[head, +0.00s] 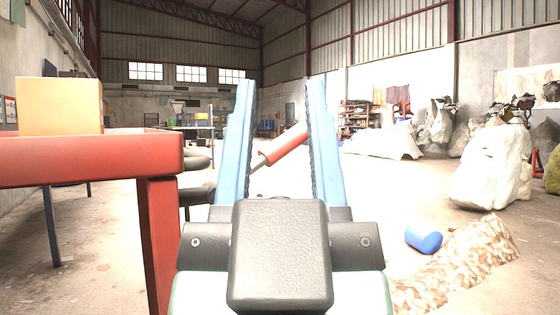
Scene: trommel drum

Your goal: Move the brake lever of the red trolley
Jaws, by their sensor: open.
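The red trolley (90,160) stands at the left, with a red top rail and a red leg. The brake lever (286,145) has a red grip on a thin grey rod and slants up to the right. It shows in the gap between the two blue fingers of my gripper (281,90). My gripper is open and points ahead from the bottom centre. The grip's upper right end is partly behind the right finger. I cannot tell how far beyond the fingers the lever is, and no contact shows. The lever's lower mount is hidden behind the left finger.
A tan box (60,106) sits on the trolley. A blue cylinder (423,238) lies on the floor at the right beside a brown mottled heap (465,258). White sacks (490,165) stand farther right. The floor between trolley and sacks looks mostly clear.

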